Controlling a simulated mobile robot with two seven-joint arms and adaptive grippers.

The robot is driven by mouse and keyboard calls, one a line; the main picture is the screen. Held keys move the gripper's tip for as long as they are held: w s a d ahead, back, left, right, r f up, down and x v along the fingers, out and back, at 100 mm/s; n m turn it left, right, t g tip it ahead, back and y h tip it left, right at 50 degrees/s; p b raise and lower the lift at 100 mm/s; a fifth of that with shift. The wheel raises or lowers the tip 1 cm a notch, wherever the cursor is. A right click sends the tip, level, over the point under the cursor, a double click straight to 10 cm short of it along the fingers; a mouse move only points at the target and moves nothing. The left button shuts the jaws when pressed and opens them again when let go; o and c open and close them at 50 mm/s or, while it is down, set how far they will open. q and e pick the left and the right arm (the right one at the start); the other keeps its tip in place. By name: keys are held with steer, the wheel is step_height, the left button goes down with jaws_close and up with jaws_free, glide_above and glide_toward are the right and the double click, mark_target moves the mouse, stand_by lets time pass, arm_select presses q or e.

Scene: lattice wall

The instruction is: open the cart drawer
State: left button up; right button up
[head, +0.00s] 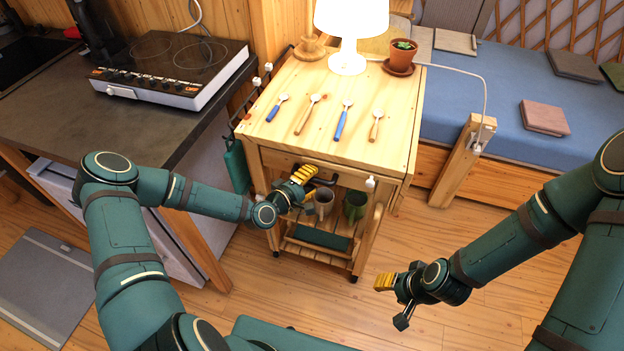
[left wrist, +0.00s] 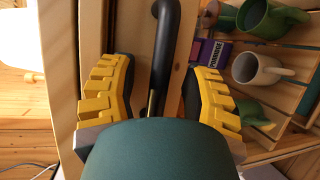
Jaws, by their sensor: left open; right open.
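The wooden cart (head: 345,150) stands in the middle of the head view, with its drawer front (head: 278,160) just under the top and looking closed. The dark bar handle (left wrist: 165,50) runs between the two yellow-padded fingers of my left gripper (left wrist: 158,95) in the left wrist view, with gaps on both sides. In the head view my left gripper (head: 308,182) is open at the drawer front and partly hides the handle. My right gripper (head: 393,301) is open and empty above the floor, right of the cart.
Mugs (head: 323,200) sit on the shelf below. A counter with a hob (head: 175,68) is at left, a blue bench (head: 480,95) at right. Floor before the cart is free.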

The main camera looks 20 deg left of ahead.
arm_select(q)
steer(key=shift+w+d, duration=0.15)
steer(key=shift+w, duration=0.15)
steer(key=shift+c, duration=0.5)
jaws_close()
steer(key=shift+s+f, duration=0.1)
steer(key=shift+s, duration=0.05)
